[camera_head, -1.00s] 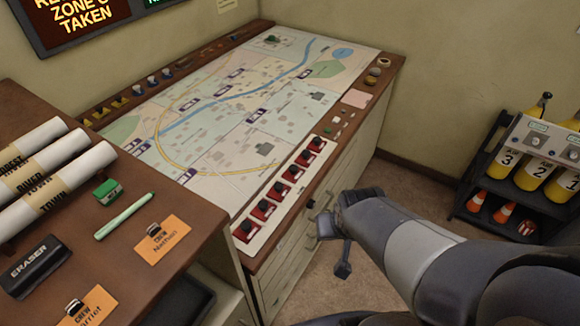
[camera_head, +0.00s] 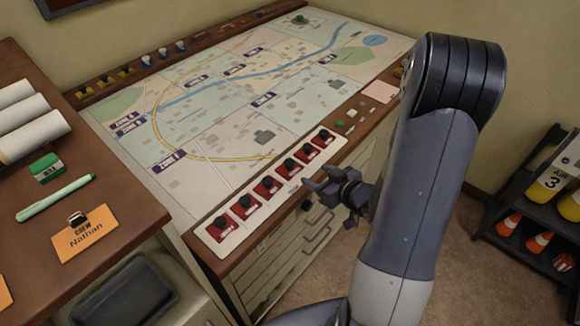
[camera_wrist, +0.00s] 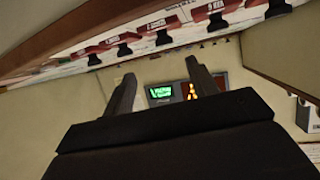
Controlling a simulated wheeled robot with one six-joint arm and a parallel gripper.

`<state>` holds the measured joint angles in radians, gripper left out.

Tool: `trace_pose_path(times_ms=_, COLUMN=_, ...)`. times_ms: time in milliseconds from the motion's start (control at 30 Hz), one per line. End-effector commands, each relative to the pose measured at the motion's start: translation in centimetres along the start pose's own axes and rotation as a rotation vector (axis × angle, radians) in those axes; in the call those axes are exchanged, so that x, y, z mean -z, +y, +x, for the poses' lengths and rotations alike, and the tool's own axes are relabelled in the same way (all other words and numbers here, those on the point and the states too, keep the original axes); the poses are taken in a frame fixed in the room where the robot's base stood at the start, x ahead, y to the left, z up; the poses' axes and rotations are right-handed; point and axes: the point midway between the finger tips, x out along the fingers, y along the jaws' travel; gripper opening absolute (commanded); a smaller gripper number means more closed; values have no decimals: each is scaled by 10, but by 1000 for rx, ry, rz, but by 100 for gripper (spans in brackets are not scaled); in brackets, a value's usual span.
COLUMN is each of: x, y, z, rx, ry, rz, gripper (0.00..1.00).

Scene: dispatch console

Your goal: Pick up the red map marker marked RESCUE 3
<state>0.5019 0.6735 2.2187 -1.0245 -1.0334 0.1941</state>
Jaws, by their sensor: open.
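Several red map markers with black knobs stand in a row on a white strip (camera_head: 207,238) along the map table's front edge; one is the nearest marker (camera_head: 222,228), another the far-end marker (camera_head: 326,139). Their labels are too small to read, so I cannot tell which is RESCUE 3. My gripper (camera_head: 312,191) is open and empty, just off the front edge, beside the middle of the row and touching no marker. In the wrist view my gripper's two fingers (camera_wrist: 161,82) are apart, with red markers (camera_wrist: 216,22) along the top, their labels inverted and unreadable.
The map (camera_head: 215,120) covers the table top. The wooden desk (camera_head: 120,190) at left holds rolled maps (camera_head: 30,135), a green pen (camera_head: 55,198) and a CREW Nathan card (camera_head: 85,235). Drawers (camera_head: 300,250) lie below the markers. A rack (camera_head: 525,210) stands at right.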

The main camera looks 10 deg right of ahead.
Motion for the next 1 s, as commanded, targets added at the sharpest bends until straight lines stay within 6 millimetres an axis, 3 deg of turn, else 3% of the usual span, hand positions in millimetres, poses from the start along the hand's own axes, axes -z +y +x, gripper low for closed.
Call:
trace_pose_path(times_ms=300, x=1, y=-2, z=44, rx=9, ry=4, rz=-2, gripper=56)
trace_pose_path(times_ms=567, x=1, y=-3, z=61, rx=6, ry=3, rz=0, gripper=56)
trace_pose_path(times_ms=1000, x=-1, y=-7, z=106, rx=4, ry=4, rz=-1, gripper=56)
